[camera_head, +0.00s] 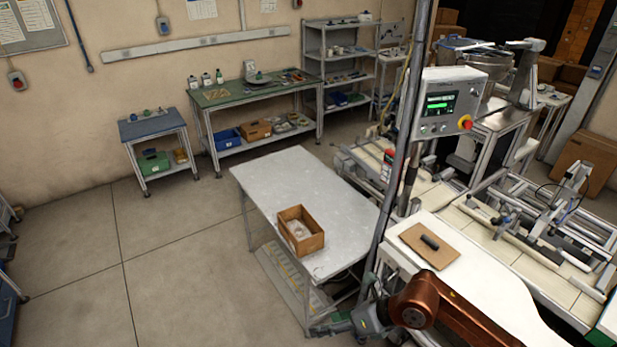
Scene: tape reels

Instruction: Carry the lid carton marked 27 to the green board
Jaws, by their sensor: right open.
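A small open brown carton (300,232) with pale contents stands on the near part of the grey-white table (335,195). I can read no number on it, so I cannot tell whether it is the lid carton marked 27. A green-topped workbench (228,94) stands against the back wall. I cannot tell whether its top is the green board. My right gripper (318,330) is low at the bottom centre, by the near end of the table. It is open and apart from the carton. My left gripper is out of view.
A grey pole and control panel (451,105) rise right of the table, before a conveyor machine. A brown board (428,246) with a dark handle lies on the white surface at right. A small blue-topped cart (150,124) stands at left. The floor at left is clear.

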